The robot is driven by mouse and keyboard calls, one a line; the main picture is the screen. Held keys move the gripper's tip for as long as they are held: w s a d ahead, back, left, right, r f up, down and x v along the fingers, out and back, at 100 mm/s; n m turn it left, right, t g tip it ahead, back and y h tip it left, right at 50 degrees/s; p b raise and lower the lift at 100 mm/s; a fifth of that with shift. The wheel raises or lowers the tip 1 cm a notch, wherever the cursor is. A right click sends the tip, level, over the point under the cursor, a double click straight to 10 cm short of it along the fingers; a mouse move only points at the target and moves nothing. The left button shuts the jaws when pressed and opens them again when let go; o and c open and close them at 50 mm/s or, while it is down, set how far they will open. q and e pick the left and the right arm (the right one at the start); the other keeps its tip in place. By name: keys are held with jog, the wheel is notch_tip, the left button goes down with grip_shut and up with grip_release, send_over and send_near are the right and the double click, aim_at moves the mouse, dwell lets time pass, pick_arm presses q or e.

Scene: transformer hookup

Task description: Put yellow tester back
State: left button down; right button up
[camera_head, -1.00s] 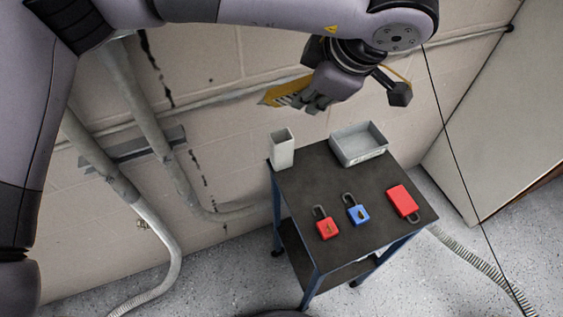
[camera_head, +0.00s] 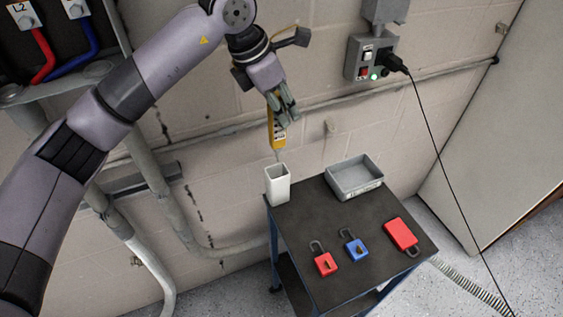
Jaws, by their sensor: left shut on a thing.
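The yellow tester (camera_head: 276,133) hangs upright, tip down, below my left gripper (camera_head: 281,108), which is shut on its upper part. The fingers hide some of the tester. The tester's thin tip is just above the open top of a white square holder (camera_head: 278,186). That holder stands at the back left corner of the dark cart top (camera_head: 325,214). The tip looks close to the holder's opening, but I cannot tell whether it is inside. My right gripper is not in view.
A grey tray (camera_head: 354,178) sits at the cart's back right. A wall socket box (camera_head: 371,62) with a black plug and hanging cord is at upper right.

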aim_at(282, 143)
pick_arm(q)
notch_tip(282, 143, down, 10)
jog(key=shift+r+p, duration=0.1)
jog(key=shift+p, duration=1.1)
notch_tip(282, 143, down, 4)
jog(key=shift+f+p, duration=0.2)
jog(key=shift+p, duration=0.4)
jog(key=shift+f, duration=0.1)
jog(key=c, duration=1.9)
grip_release()
jog(key=shift+f, duration=0.1)
jog(key=o, duration=0.5)
